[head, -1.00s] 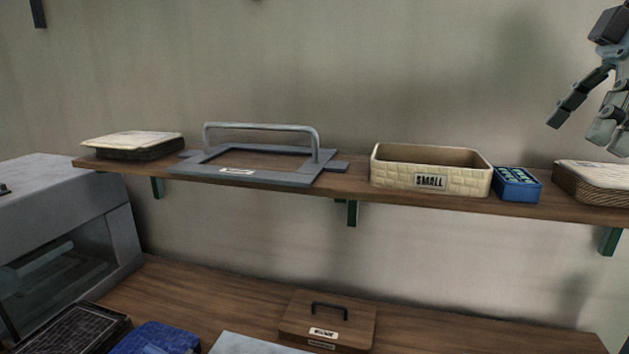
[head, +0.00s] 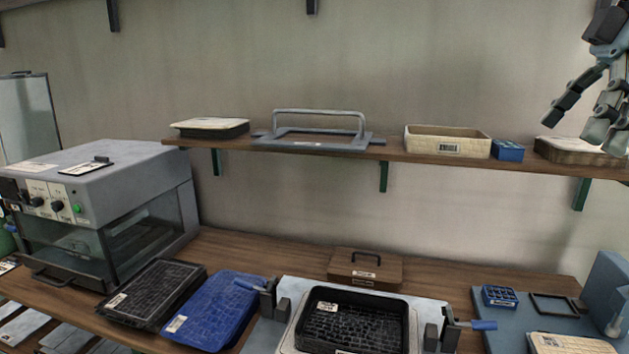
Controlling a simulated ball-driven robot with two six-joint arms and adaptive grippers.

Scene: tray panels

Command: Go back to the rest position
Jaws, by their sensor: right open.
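My right gripper (head: 578,112) is at the upper right of the head view, its fingers spread open and pointing down. It hangs in front of the right end of the wall shelf (head: 397,153), and nothing shows between its fingers. It overlaps the right edge of a flat stack (head: 572,152) on the shelf in the picture; I cannot tell how far apart they are. My left gripper is not in the head view.
The shelf also holds a grey handled frame (head: 318,137), a cream basket (head: 447,142) and a small blue box (head: 508,151). Below are a grey machine (head: 118,165), a black tray (head: 152,292), a blue tray (head: 213,309) and a clamped black tray (head: 351,326).

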